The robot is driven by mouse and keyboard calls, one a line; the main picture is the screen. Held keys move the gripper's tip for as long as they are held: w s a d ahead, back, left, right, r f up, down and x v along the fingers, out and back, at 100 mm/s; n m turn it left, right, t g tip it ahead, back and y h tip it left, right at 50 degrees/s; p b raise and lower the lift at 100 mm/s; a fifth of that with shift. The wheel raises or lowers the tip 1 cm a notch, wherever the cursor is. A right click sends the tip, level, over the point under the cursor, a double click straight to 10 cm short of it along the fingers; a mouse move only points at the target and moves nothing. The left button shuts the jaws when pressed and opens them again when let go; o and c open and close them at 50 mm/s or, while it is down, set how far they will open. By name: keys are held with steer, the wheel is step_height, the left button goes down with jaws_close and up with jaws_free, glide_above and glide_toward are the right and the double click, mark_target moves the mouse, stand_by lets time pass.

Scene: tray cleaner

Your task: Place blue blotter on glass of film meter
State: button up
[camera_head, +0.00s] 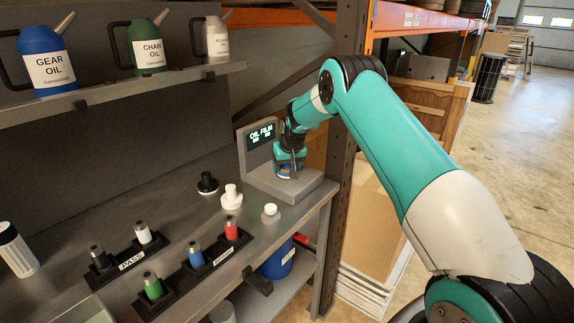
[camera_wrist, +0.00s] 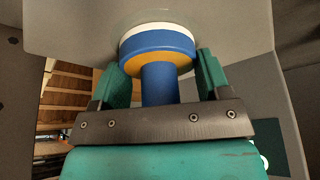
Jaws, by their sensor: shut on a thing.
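The film meter (camera_head: 262,181) is a grey stand at the right end of the bench, with a lit "OIL FILM" screen on its upright back. My gripper (camera_head: 289,163) is low over the meter's base, close in front of the screen. In the wrist view my gripper (camera_wrist: 160,72) is shut on the blue blotter (camera_wrist: 157,42), with one teal finger on each side. The blotter has a blue stem, an orange underside and a white pad facing the grey meter surface. The glass is mostly hidden behind the blotter, and I cannot tell whether the pad touches it.
A black stamp-like piece (camera_head: 207,184), a white one (camera_head: 231,196) and a small white cap (camera_head: 270,210) stand left of the meter. Racks hold colored bottles, including a red one (camera_head: 231,229). Oil cans (camera_head: 148,47) line the shelf above. A rack post (camera_head: 350,150) stands right of the meter.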

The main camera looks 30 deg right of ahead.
steer(key=shift+f, duration=0.1)
steer(key=o, duration=1)
steer(key=b+v, duration=0.2)
steer(key=v, duration=1)
steer(key=s+a+r+n+y, duration=0.1)
steer(key=s+a+r, duration=0.25)
steer(key=a, duration=0.25)
steer(key=s+a+r+n+y, duration=0.1)
steer(key=s+a+r+n, duration=0.1)
steer(key=s+a, duration=0.3)
steer(key=s+a+n+g+y, duration=0.1)
steer(key=s+a, duration=0.4)
steer(key=s, duration=0.6)
steer(key=s+a+r+n+g+y, duration=0.1)
steer(key=s+a+n+g, duration=0.1)
steer(key=s+a, duration=0.4)
steer(key=s+a+r+n+g+y, duration=0.1)
steer(key=s+a+n, duration=0.2)
steer(key=s, duration=1.3)
steer(key=shift+s+a+n, duration=0.2)
steer(key=shift+a+n, duration=0.2)
steer(key=shift+a, duration=1.2)
